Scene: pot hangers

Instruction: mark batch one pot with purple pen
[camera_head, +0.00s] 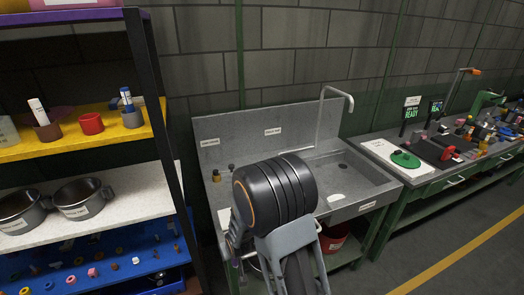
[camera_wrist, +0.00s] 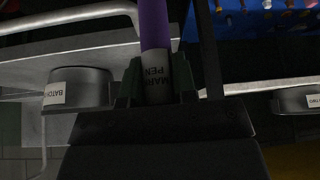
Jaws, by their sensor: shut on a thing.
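In the wrist view my gripper (camera_wrist: 157,88) is shut on a purple pen (camera_wrist: 154,28). The pen's pale label reads "MARK PEN", partly covered by the fingers. A dark pot (camera_wrist: 88,86) with a label starting "BATCH" shows left of the pen, apart from it; the rest of its label cannot be read. Another pot (camera_wrist: 292,102), its label ending in "TWO", is cut off at the right edge. In the head view two labelled grey pots (camera_head: 20,205) (camera_head: 92,194) stand on the white shelf at left. My arm hides most of my gripper there.
A grey sink counter (camera_head: 225,150) with a tap (camera_head: 337,92) stands behind my arm. A red bucket (camera_head: 333,240) is beneath it. The yellow shelf (camera_head: 70,140) holds cups with pens. A cluttered green bench (camera_head: 425,180) is at right. Floor at front right is clear.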

